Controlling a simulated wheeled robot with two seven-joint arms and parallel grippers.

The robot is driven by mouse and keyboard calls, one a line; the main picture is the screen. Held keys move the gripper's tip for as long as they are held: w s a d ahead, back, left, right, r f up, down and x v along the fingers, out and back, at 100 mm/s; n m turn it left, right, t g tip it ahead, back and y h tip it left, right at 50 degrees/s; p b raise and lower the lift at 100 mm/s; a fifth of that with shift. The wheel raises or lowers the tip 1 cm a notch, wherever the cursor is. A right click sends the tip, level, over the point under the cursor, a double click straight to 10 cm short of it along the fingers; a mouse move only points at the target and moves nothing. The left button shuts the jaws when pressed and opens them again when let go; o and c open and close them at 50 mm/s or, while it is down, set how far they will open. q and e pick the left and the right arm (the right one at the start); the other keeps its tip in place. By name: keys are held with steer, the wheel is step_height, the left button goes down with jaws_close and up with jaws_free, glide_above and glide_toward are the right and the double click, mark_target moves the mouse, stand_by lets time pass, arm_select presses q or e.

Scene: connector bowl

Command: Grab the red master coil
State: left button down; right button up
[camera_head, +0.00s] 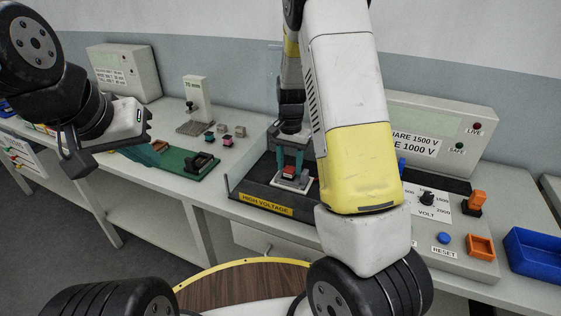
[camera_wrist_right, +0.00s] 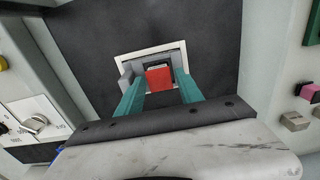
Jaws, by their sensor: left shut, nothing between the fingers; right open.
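The red master coil (camera_head: 289,171) is a small red block on a white-framed grey fixture (camera_head: 304,184) on the black high-voltage tray. My right gripper (camera_head: 290,164) points down over it, open, with one teal finger on either side. In the right wrist view the red coil (camera_wrist_right: 159,79) lies between the two teal fingertips (camera_wrist_right: 158,92) of the right gripper, with a gap visible on each side. Whether the fingers touch the fixture cannot be told. My left gripper (camera_head: 72,152) is shut and empty, raised at the left, far from the coil.
The black tray (camera_head: 232,190) has a yellow high-voltage label. Left of it are a green board (camera_head: 204,171), several small coloured blocks and a gauge stand (camera_head: 197,100). Right of it are a voltage panel (camera_head: 462,248), an orange tray (camera_head: 481,247) and a blue bin (camera_head: 535,257).

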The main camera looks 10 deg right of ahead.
steer(key=shift+f, duration=0.45)
steer(key=shift+c, duration=0.2)
jaws_close()
steer(key=shift+r, duration=0.1)
